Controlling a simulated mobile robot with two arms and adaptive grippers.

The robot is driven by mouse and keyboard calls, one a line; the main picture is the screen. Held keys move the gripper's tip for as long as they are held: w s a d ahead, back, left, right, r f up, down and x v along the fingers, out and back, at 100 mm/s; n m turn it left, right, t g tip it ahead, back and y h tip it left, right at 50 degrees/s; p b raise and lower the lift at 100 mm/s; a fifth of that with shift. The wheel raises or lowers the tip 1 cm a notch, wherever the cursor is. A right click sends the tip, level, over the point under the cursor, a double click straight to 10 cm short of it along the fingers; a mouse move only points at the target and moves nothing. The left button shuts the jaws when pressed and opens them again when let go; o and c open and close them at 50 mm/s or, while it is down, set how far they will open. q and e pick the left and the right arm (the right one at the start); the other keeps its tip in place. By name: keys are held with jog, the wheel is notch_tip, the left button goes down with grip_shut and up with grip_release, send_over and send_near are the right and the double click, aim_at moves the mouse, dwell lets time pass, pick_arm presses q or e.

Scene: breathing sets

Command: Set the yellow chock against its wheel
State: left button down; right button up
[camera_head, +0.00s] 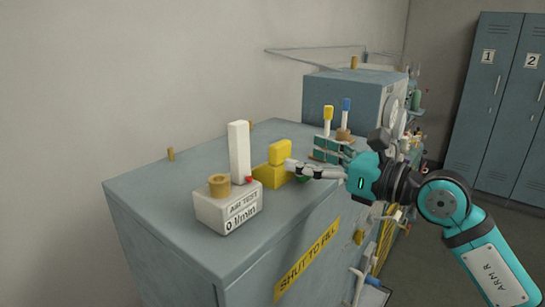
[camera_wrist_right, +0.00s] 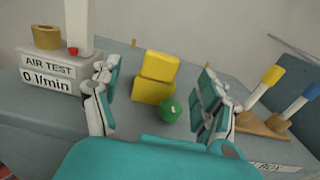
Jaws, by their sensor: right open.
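A yellow two-part block (camera_head: 268,178), which may be the chock, stands on the blue-grey cabinet top; its upper piece sits on a wider base. In the right wrist view the yellow block (camera_wrist_right: 153,91) is between my open fingers, farther out, with a green ball or knob (camera_wrist_right: 171,110) in front of it. My right gripper (camera_head: 290,166) reaches in from the right, level with the block, and is open and empty; it also shows in the wrist view (camera_wrist_right: 158,75). Whether a fingertip touches the block I cannot tell. I make out no wheel. My left gripper is out of view.
A white AIR TEST box (camera_head: 228,209) with a tall white column stands left of the block. A rack with yellow-topped and blue-topped handles (camera_head: 333,150) stands to the right. A grey machine (camera_head: 345,98) is behind. The cabinet's front left top is bare.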

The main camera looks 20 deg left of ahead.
aim_at(285, 146)
jog(key=shift+x, duration=0.9)
jog(key=p+x, duration=0.2)
jog(key=x, duration=0.1)
jog(key=p+x, duration=0.1)
jog(key=shift+w+a+r, duration=0.25)
jog(key=shift+a+r, duration=0.05)
jog(key=shift+a, duration=0.05)
jog(key=shift+w+a+f+p, duration=0.15)
jog(key=shift+a+p, duration=0.15)
jog(key=shift+a, duration=0.1)
jog(key=shift+d, duration=0.1)
jog(key=shift+d, duration=0.1)
jog(key=shift+c, duration=1.3)
grip_shut()
